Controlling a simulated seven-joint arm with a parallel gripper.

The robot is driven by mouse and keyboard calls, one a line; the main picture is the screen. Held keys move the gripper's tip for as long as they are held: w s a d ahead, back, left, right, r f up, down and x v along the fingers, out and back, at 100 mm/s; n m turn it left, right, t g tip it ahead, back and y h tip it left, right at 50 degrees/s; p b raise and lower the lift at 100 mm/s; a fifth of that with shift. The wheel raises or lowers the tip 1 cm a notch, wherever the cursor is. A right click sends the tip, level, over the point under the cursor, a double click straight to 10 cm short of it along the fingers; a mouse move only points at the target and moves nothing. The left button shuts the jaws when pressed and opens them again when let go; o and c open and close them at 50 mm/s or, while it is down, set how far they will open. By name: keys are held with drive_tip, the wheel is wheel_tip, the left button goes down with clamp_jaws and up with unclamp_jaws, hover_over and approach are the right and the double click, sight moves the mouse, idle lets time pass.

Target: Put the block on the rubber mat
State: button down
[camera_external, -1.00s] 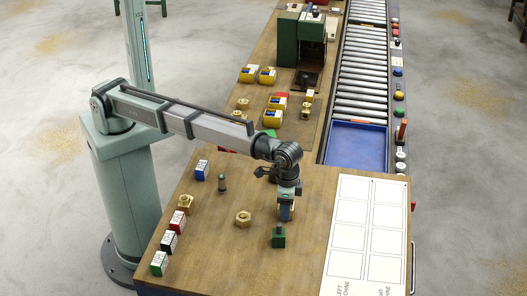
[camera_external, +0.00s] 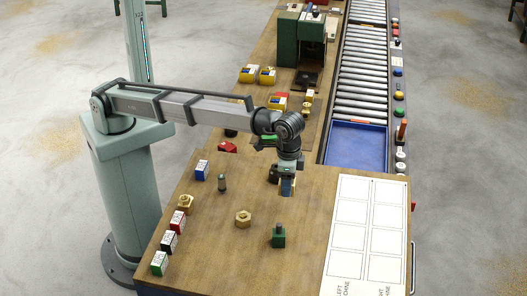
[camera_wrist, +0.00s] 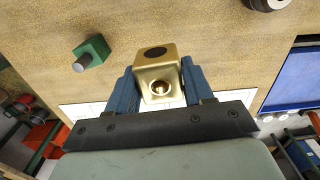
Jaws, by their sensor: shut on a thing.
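The block has a dark round hole in one face and a bright round feature in another. In the external view the block is mostly hidden by the gripper. A dark flat patch (camera_external: 307,80) in front of the green machine may be the rubber mat; I cannot tell for sure.
A green block with a peg (camera_external: 279,237), a brass hex nut (camera_external: 243,218) and a small dark cylinder (camera_external: 222,183) stand on the bench. Labelled blocks line its left side. A white chart (camera_external: 368,230) and a blue tray (camera_external: 357,146) are at right. Yellow boxes (camera_external: 267,76) stand further back.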

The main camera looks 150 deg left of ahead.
drive_tip(key=s+a+n, duration=0.1)
drive_tip(key=s+a, duration=0.3)
drive_tip(key=a, duration=0.4)
drive_tip(key=s+a+n, duration=0.1)
drive_tip(key=s+a, duration=0.3)
drive_tip(key=a, duration=0.4)
drive_tip(key=n, duration=0.6)
hover_over(303, 120)
drive_tip(key=w+d, duration=0.4)
drive_tip(key=w, duration=0.1)
drive_tip(key=shift+f, duration=3.85)
drive_tip(key=shift+s+a+f, duration=0.1)
drive_tip(key=shift+f, duration=2.35)
drive_tip(key=shift+a+f, duration=0.1)
drive_tip(key=shift+f, duration=2.3)
drive_tip(key=shift+f, duration=0.15)
drive_tip(key=shift+c, duration=2.2)
unclamp_jaws()
